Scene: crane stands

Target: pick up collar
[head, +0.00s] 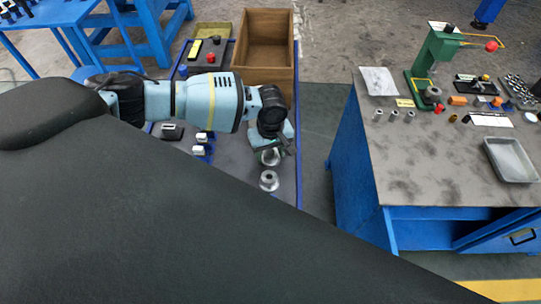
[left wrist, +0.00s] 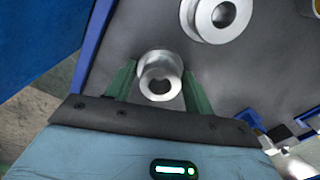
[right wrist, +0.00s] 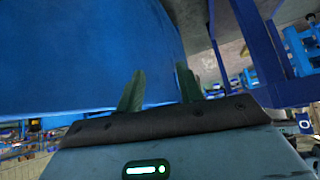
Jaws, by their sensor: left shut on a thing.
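A silver flanged collar (left wrist: 160,72) with a dark bore sits between the green fingers of my left gripper (left wrist: 160,80), which is shut on it. In the head view the held collar (head: 270,158) shows at the tip of my left gripper (head: 275,150), partly hidden by it. I cannot tell whether it is clear of the table. A second collar (head: 268,181) stands just nearer on the grey tabletop and shows in the left wrist view (left wrist: 222,15). My right gripper (right wrist: 160,85) is open and empty, beside a blue surface.
A wooden box (head: 268,78) stands at the back of the grey table (head: 232,170). White-and-blue small parts (head: 201,145) lie left of my left gripper. Across a floor gap, a blue workbench (head: 395,165) holds a green crane stand (head: 430,65), small parts and a metal tray (head: 512,160).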

